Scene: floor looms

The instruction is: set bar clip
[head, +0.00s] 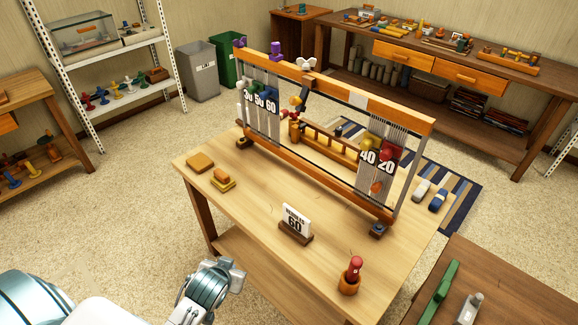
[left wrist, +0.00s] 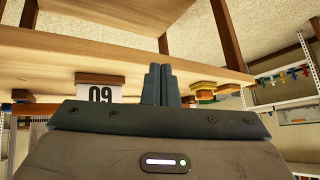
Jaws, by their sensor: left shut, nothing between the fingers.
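A wooden loom (head: 330,87) stands on the table, with upright threads at its left and right ends. Number cards hang on the threads: 30, 50 and 60 at left (head: 261,101), 40 and 20 at right (head: 378,158). Purple pieces (head: 277,49) and a white winged piece (head: 306,63) sit on the top bar; I cannot tell which is the bar clip. A sign reading 60 (head: 295,219) stands in front and shows inverted in the left wrist view (left wrist: 101,93). My left gripper (head: 236,271) is shut and empty before the table's front edge; its fingers (left wrist: 160,75) touch. My right gripper is out of view.
A brown side table (head: 500,270) with a green tool stands at lower right. Open carpet lies at left.

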